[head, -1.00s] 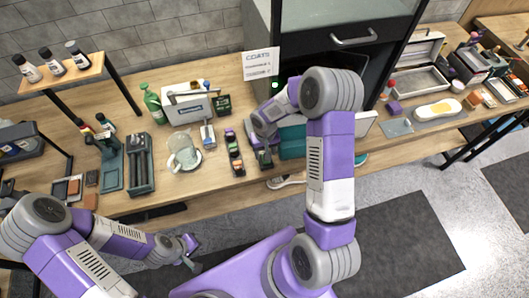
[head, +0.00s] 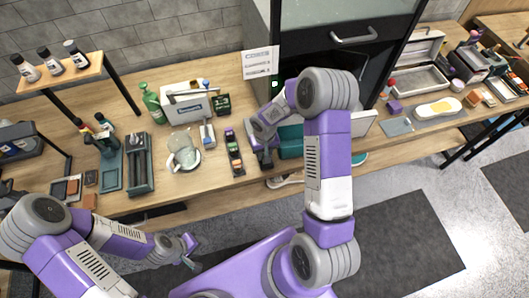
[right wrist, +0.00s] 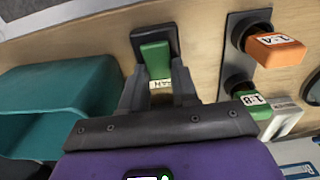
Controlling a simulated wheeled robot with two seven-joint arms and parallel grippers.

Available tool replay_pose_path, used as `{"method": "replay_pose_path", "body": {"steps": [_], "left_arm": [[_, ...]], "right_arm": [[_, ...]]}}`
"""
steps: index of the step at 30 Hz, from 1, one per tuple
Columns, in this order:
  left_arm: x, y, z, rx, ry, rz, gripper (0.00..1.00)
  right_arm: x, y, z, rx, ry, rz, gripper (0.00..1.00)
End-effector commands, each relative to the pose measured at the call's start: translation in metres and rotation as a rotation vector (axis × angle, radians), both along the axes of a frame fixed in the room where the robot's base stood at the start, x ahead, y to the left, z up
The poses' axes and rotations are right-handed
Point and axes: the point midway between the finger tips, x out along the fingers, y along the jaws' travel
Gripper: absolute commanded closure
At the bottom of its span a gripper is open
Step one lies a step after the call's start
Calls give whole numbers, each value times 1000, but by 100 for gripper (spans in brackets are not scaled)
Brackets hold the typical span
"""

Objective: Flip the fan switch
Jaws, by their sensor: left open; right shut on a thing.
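The fan switch (right wrist: 155,58) is a green lever with a white label reading "FAN", set in a dark base plate, in the right wrist view. The two dark fingers of my right gripper (right wrist: 157,92) stand on either side of the lever and are shut on it. In the head view my right gripper (head: 264,158) is low at the table's front, beside the teal bin; the switch cannot be made out there. My left gripper (head: 192,254) is open and empty, in front of the table over the floor.
An orange-tagged lever (right wrist: 276,48) and a green-tagged lever (right wrist: 252,102) sit close to the right of the switch. A teal bin (right wrist: 60,100) is close on the left. A dark cabinet (head: 400,60) stands behind my right arm.

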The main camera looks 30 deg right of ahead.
Motion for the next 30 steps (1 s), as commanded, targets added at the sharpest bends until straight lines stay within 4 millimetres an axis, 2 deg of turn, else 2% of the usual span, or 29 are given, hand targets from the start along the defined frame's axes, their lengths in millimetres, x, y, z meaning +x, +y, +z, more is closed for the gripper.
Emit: {"method": "replay_pose_path", "body": {"steps": [6,30], "left_arm": [[0,0,-32,0,0,0,57],[0,0,-137,0,0,0,57]], "right_arm": [[-1,0,-4,-22,-76,5,100],[-5,2,0,-75,-311,5,100]]}}
